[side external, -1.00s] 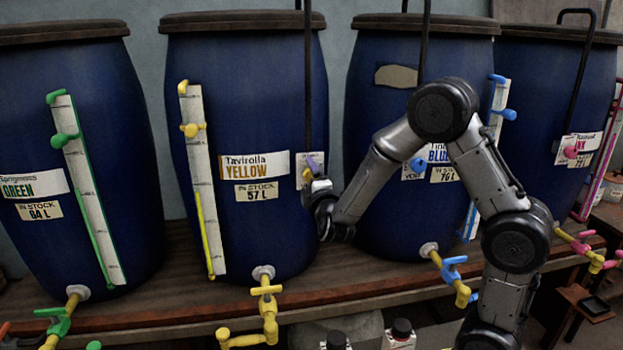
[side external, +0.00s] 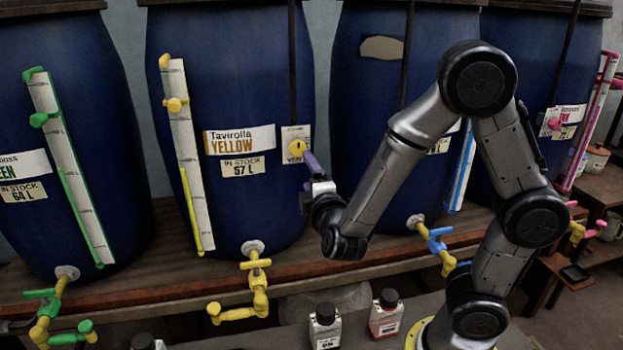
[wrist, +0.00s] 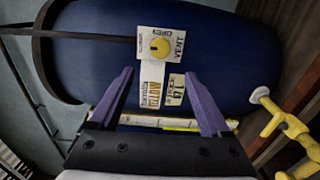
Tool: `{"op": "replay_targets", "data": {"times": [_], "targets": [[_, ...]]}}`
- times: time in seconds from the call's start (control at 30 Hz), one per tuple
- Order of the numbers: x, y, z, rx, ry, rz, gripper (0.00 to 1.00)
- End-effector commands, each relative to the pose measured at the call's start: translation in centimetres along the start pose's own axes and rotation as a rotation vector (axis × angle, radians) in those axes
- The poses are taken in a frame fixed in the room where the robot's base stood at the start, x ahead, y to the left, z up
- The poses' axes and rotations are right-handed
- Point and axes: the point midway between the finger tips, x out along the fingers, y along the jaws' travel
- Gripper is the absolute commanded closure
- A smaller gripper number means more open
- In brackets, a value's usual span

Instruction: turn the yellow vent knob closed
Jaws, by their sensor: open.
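The yellow vent knob (side external: 297,148) is a small round knob on a white plate on the front of the blue vat labelled Tavirolla YELLOW (side external: 225,80). In the wrist view the knob (wrist: 159,47) has a dark mark, and the plate reads VENT; its smaller labels are too blurred to read. My gripper (side external: 309,166) is just below and right of the knob. In the wrist view my gripper (wrist: 159,73) has its two purple fingers wide apart, with nothing between them. The knob lies beyond the fingertips, roughly centred between them, and looks untouched.
A dark vertical rod (side external: 292,60) runs down to the plate from above. A sight gauge with yellow fittings (side external: 186,150) is on the vat's left. The yellow tap (side external: 258,285) juts out below. Two small bottles (side external: 325,325) (side external: 386,312) stand in front.

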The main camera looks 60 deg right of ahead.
Motion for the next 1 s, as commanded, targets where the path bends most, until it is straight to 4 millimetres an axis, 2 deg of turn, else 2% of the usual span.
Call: {"op": "replay_targets", "data": {"times": [0.2,0.53,0.63,0.73,0.83,1.0], "targets": [[-1.4,0.0,0.0,-0.002,0.001,0.0,0.19],[-1.5,0.0,0.1,-0.001,-0.001,-0.001,0.19],[-1.2,0.3,0.7,0.009,-0.018,0.004,0.19],[-0.8,2.4,1.9,0.07,-0.05,0.034,0.19],[-0.3,6.0,2.8,0.167,-0.034,0.075,0.19],[-0.4,9.7,1.1,0.422,0.161,0.014,0.19]]}}
